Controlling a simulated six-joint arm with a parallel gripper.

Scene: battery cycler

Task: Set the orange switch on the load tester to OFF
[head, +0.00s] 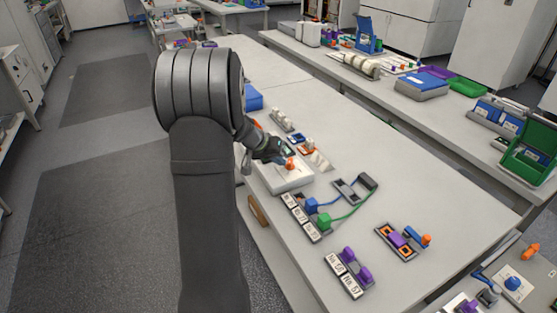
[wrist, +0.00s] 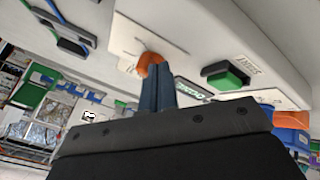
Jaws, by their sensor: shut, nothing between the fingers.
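The load tester (head: 293,182) is a white box near the left edge of the bench, partly hidden by my arm. Its orange switch (head: 290,163) stands on top; the wrist view shows the switch (wrist: 148,62) on a pale plate of the load tester (wrist: 205,35). The plate's marks are too small to read, so I cannot tell the switch's setting. My gripper (head: 282,158) is over the box, close by the switch. In the wrist view my gripper (wrist: 163,70) is shut, with its fingertips overlapping the switch's edge. I cannot tell whether they touch it.
A green button (wrist: 225,76) and a small display (wrist: 190,89) are on the same box. Blue and green connectors (head: 318,212) with cables, labelled purple pieces (head: 349,271) and a tray with orange parts (head: 399,241) lie nearby. The bench's right side is mostly clear.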

